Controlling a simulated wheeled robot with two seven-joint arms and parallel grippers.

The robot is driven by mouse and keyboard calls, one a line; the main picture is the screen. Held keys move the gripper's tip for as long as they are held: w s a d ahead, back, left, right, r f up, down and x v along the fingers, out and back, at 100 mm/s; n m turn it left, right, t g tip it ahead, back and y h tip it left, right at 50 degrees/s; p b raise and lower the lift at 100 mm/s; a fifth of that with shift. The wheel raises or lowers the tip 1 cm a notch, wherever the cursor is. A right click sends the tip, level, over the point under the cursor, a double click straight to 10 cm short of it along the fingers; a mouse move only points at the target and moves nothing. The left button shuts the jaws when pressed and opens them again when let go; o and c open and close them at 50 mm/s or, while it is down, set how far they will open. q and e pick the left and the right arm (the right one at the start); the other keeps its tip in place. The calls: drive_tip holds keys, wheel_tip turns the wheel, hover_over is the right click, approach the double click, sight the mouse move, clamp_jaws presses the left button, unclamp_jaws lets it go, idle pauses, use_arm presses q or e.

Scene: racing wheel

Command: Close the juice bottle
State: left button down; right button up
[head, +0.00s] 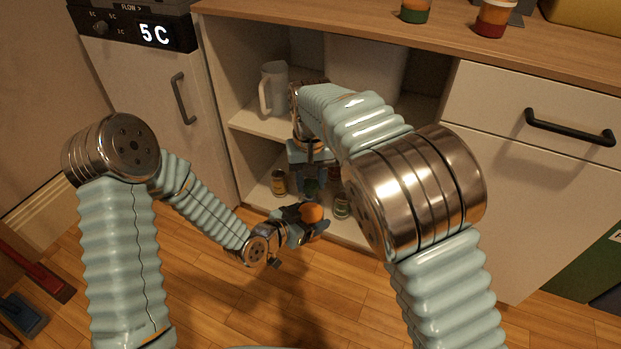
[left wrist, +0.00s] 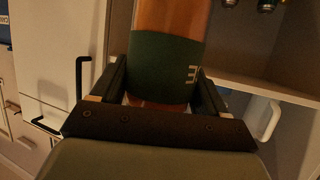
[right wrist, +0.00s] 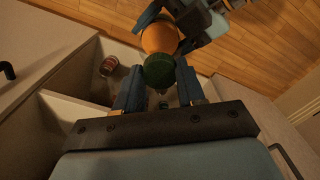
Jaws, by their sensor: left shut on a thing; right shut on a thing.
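The juice bottle (head: 312,214) is orange and held low in front of the open cabinet. My left gripper (head: 308,228) is shut on it. In the left wrist view the bottle (left wrist: 168,65) has a dark green label and sits between both fingers. My right gripper (head: 312,184) points down just above the bottle. It is shut on the green cap (right wrist: 159,70). In the right wrist view the cap is between the fingertips and overlaps the orange bottle (right wrist: 160,37). I cannot tell whether the cap touches the bottle's mouth.
The cabinet's lower shelf holds small jars (head: 279,183), with another (head: 342,206) near its front edge. A white mug (head: 273,88) stands on the shelf above. Two jars (head: 415,11) (head: 495,18) stand on the counter. A drawer handle (head: 568,127) sticks out at right.

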drive_tip(key=m, duration=0.5)
drive_tip(key=shift+m, duration=0.3)
drive_tip(key=o, duration=1.2)
drive_tip(key=shift+c, duration=0.2)
drive_tip(key=shift+r, duration=2.25)
drive_tip(key=shift+c, duration=0.3)
drive_tip(key=n, duration=0.2)
drive_tip(key=r+n, duration=0.1)
drive_tip(key=n, duration=0.3)
drive_tip(key=shift+r, duration=0.3)
drive_tip(key=n, duration=0.2)
drive_tip(key=r+n, duration=0.1)
drive_tip(key=n, duration=0.1)
drive_tip(key=r+n, duration=0.1)
drive_tip(key=n, duration=0.1)
